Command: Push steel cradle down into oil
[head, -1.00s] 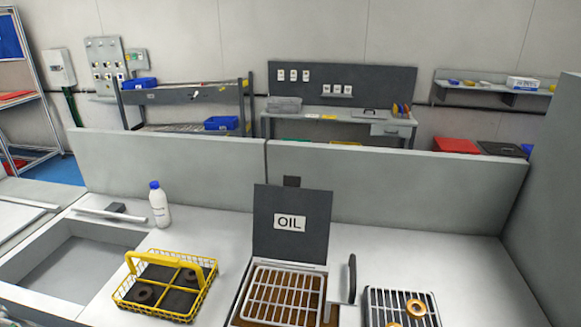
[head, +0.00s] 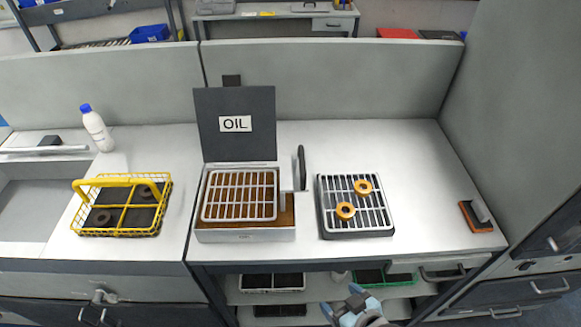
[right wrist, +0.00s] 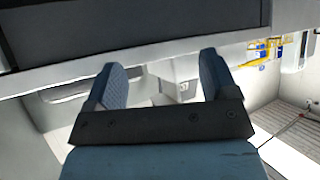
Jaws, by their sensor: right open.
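The steel cradle (head: 240,196) is a wire grid set at the mouth of the oil box, with brown oil showing between its bars. Its black upright handle (head: 302,167) stands at its right side. The oil box (head: 246,236) has a dark raised lid (head: 236,150) with an OIL label behind it. My right gripper (head: 352,302) is at the bottom of the head view, in front of and below the worktop edge, well apart from the cradle. In the right wrist view its two blue fingers (right wrist: 166,84) are spread with nothing between them. My left gripper is out of view.
A black rack (head: 330,222) with two brass rings (head: 345,210) stands right of the oil box. A yellow basket (head: 125,231) holding dark round parts is at left, near a white bottle (head: 97,130). A brush (head: 477,217) lies far right. The worktop between rack and brush is clear.

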